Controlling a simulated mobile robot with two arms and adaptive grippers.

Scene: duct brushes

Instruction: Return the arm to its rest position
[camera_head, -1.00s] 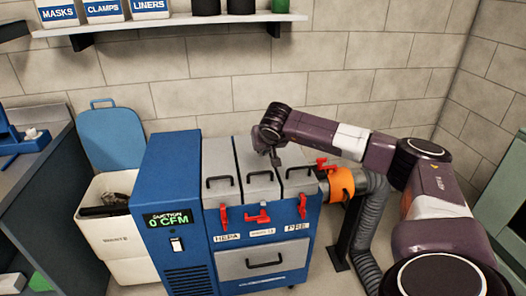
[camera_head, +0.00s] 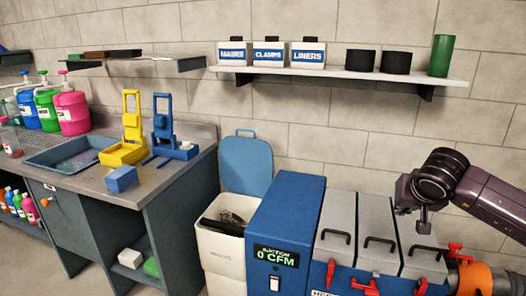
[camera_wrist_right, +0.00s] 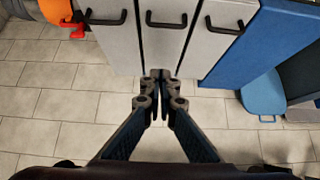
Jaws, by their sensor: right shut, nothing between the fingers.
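My right gripper (camera_head: 423,226) is at the right of the head view, above the grey-lidded top of the blue suction machine (camera_head: 287,222). In the right wrist view its fingers (camera_wrist_right: 160,84) are closed together with nothing between them. Behind them in that view are the machine's grey lids (camera_wrist_right: 165,38) with black handles, apart from the fingers. The right arm (camera_head: 490,200) comes in from the right edge of the head view. My left gripper does not show in either view.
A shelf (camera_head: 350,75) with labelled bins, black cups and a green cylinder hangs on the wall. An orange hose collar (camera_head: 478,278) is below the right arm. A white bin (camera_head: 220,245) with a raised blue lid stands left of the machine. A workbench (camera_head: 170,185) fills the left.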

